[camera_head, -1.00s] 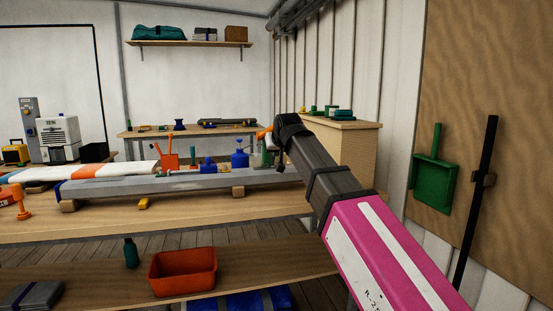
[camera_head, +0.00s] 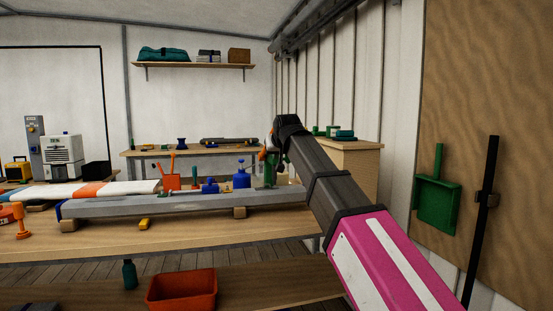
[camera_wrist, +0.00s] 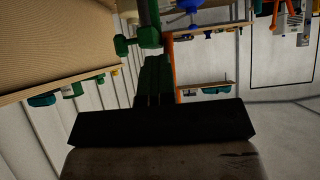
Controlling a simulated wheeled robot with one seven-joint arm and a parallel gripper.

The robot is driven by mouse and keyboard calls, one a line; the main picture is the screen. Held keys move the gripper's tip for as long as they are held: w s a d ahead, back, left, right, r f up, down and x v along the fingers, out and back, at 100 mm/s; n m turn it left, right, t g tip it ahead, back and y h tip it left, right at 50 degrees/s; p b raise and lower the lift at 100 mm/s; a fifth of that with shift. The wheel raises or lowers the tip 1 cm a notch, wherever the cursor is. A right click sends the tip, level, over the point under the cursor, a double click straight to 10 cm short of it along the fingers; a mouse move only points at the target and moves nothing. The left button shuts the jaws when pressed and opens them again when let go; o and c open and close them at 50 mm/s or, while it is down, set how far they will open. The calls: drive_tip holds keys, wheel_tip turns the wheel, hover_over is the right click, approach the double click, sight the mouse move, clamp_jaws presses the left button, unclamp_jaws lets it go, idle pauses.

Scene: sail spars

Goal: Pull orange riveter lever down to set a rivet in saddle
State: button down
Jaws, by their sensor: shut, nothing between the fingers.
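The green riveter (camera_head: 269,172) stands at the right end of the grey spar (camera_head: 150,204), partly behind my arm. A small orange part (camera_head: 262,155), apparently its lever, shows just left of my wrist. In the wrist view, the green riveter body (camera_wrist: 149,22) is at the top, and a thin orange bar (camera_wrist: 171,70) runs beside the fingers. My gripper (camera_wrist: 153,68) is shut and empty, its dark fingers close to the riveter. I cannot tell whether they touch the lever. The saddle and rivet cannot be made out.
An orange holder with tools (camera_head: 172,182) and a blue bottle (camera_head: 242,176) stand behind the spar. A yellow piece (camera_head: 144,224) lies on the bench (camera_head: 190,233) in front. A wooden cabinet (camera_head: 355,165) stands behind my arm at right.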

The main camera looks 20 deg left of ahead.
drive_tip(key=shift+w+a+r, duration=0.35)
drive_tip(key=shift+w+r, duration=0.2)
drive_tip(key=shift+r, duration=0.4)
drive_tip(key=shift+w+a+r, duration=0.3)
drive_tip(key=shift+w+r, duration=0.2)
drive_tip(key=shift+r, duration=0.4)
drive_tip(key=shift+w+a+r, duration=0.35)
drive_tip(key=shift+w+r, duration=0.2)
drive_tip(key=shift+r, duration=0.4)
drive_tip(key=shift+w+a+r, duration=0.55)
drive_tip(key=shift+w+r, duration=0.35)
drive_tip(key=shift+w+a+r, duration=0.6)
drive_tip(key=shift+w+r, duration=0.25)
drive_tip(key=shift+w, duration=0.1)
drive_tip(key=shift+w+a+r, duration=0.55)
drive_tip(key=shift+w+r, duration=0.35)
drive_tip(key=w, duration=0.1)
drive_tip(key=w+a+r, duration=0.2)
drive_tip(key=w, duration=0.1)
drive_tip(key=shift+a+r, duration=0.2)
drive_tip(key=shift+a, duration=0.05)
drive_tip(key=c, duration=1.1)
unclamp_jaws()
drive_tip(key=shift+o, duration=0.2)
